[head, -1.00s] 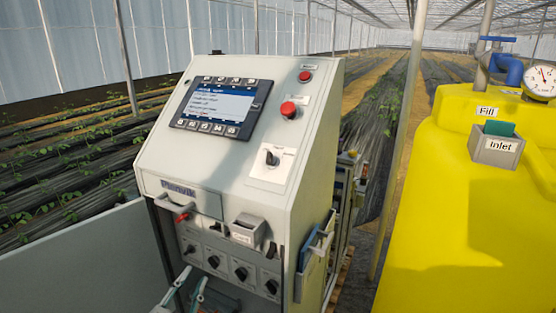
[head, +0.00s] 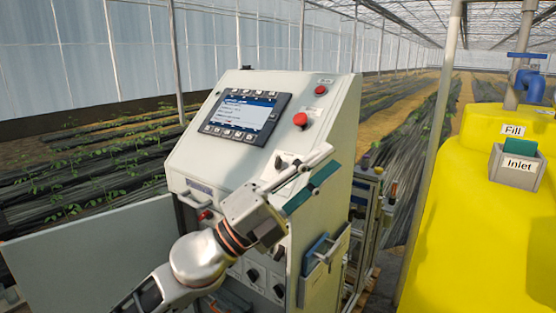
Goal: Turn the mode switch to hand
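The mode switch (head: 279,162) is a dark knob on a white plate on the cabinet's sloped front, below and right of the screen. My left gripper (head: 331,160) is in front of the panel, its fingers pointing up and right. The fingers are apart with nothing between them, so it is open and empty. The gripper covers most of the switch's plate and its labels, so I cannot read the knob's setting. I cannot tell how far the gripper is from the panel. My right gripper is not in view.
The cabinet has a screen (head: 242,116), a red button (head: 300,119) and a smaller red one (head: 320,90) above the switch. An open door (head: 95,255) stands at left. A document holder (head: 322,258) is on the right side. A yellow tank (head: 480,240) stands at right.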

